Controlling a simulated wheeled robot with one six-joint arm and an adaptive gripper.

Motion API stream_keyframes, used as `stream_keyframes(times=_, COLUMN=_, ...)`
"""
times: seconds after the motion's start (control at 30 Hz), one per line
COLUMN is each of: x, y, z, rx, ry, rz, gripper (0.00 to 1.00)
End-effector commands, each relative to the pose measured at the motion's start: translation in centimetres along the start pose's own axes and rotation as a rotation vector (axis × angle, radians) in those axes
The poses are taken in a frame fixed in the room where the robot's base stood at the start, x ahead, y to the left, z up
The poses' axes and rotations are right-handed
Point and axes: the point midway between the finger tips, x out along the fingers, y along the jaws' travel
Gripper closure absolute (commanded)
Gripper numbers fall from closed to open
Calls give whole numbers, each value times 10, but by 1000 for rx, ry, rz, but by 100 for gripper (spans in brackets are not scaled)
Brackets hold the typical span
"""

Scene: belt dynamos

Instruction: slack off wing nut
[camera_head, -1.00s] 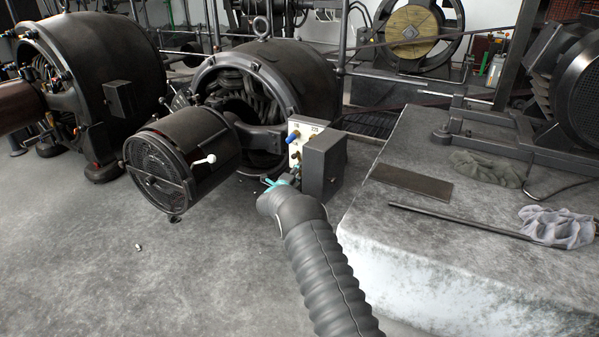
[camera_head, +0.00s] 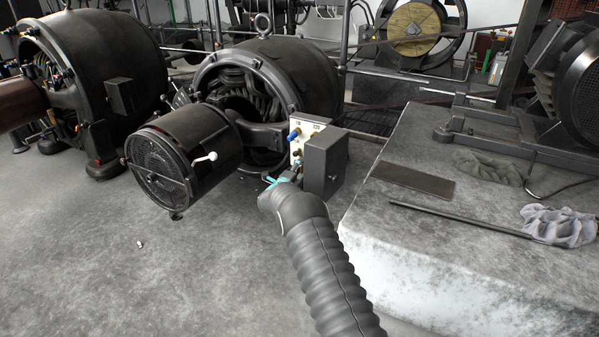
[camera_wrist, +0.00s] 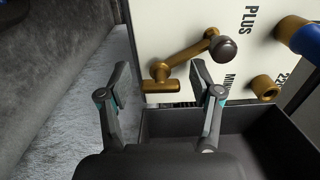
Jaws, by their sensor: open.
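The cream terminal panel (camera_wrist: 175,25), lettered PLUS, fills the top of the wrist view; in the head view it (camera_head: 296,147) stands on the front of the middle dynamo. A brass T-shaped piece (camera_wrist: 163,79), which looks like the wing nut, sits at the panel's lower left, at the end of a slanting brass bar. My gripper (camera_wrist: 160,68) is open, with one finger on each side of this piece in the picture. I cannot tell whether either finger touches it. In the head view my gripper (camera_head: 278,181) shows teal, just below the panel; the nut is not distinct there.
A dark knob (camera_wrist: 223,48) ends the brass bar. A blue-sleeved terminal (camera_wrist: 302,40) and a brass stud (camera_wrist: 265,88) lie to the right. A black open-topped box (camera_wrist: 255,125) is below the panel. A concrete plinth (camera_head: 400,240) stands right of my arm.

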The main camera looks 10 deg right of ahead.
Motion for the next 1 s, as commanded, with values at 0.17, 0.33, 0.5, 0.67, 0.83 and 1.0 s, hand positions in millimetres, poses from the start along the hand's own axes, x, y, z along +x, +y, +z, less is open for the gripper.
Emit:
stream_keyframes(times=0.17, x=-12, y=0, z=1, rx=-1, ry=-2, rz=2, gripper=35)
stream_keyframes(times=0.33, x=-39, y=0, z=0, rx=-2, ry=-1, rz=1, gripper=35)
stream_keyframes(times=0.5, x=-74, y=0, z=0, rx=-1, ry=-1, rz=1, gripper=35)
stream_keyframes(times=0.67, x=-99, y=0, z=0, rx=-1, ry=0, rz=0, gripper=35)
stream_keyframes(times=0.83, x=-114, y=-1, z=-1, rx=0, ry=2, rz=0, gripper=35)
stream_keyframes(times=1.0, x=-118, y=0, z=-2, rx=1, ry=2, rz=-1, gripper=35)
